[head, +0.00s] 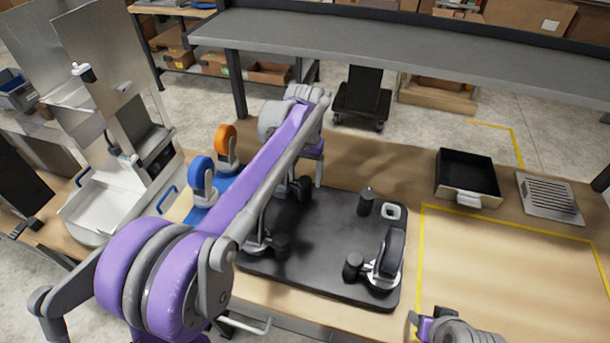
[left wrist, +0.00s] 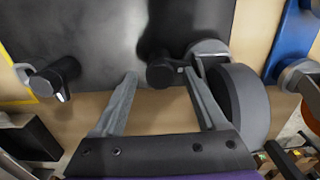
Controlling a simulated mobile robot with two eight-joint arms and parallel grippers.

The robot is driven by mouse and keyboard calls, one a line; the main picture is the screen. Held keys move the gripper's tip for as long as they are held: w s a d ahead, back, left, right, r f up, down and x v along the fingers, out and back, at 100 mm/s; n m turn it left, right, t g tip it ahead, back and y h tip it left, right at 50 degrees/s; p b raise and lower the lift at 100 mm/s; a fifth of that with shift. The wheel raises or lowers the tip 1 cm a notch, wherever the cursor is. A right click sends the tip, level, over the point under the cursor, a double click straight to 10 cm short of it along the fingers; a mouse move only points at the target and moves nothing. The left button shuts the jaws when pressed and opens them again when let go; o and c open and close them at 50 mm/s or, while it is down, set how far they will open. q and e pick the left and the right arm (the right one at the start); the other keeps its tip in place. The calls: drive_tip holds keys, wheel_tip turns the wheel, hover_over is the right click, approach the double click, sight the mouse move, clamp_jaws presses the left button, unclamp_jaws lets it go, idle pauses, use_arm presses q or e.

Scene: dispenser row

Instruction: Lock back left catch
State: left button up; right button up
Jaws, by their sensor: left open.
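A dark plate (head: 325,240) lies on the bench with black catches and casters near its corners. The back left catch (left wrist: 162,72) is a black knob beside a grey-rimmed caster wheel (left wrist: 243,100). My left gripper (left wrist: 160,76) is open, with one finger on each side of this catch; contact is unclear. In the head view my left arm partly hides this corner and the fingertips. The back right catch (head: 366,201) stands upright; it also shows in the left wrist view (left wrist: 55,76). My right gripper (head: 421,325) is at the lower right edge, its jaws unclear.
A front right caster (head: 390,255) and its catch (head: 352,266) sit on the plate. Blue (head: 203,180) and orange (head: 227,145) wheels stand at the left. A black tray (head: 467,175) and a slotted plate (head: 548,196) lie at the right. The yellow-marked area is clear.

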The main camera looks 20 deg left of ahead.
sight(305, 180)
drive_tip(key=shift+w+r+p, duration=0.25)
drive_tip(key=shift+r+p, duration=0.2)
drive_tip(key=shift+r, duration=0.15)
use_arm(q)
wheel_tip(305, 180, up, 11)
drive_tip(key=shift+f, duration=0.15)
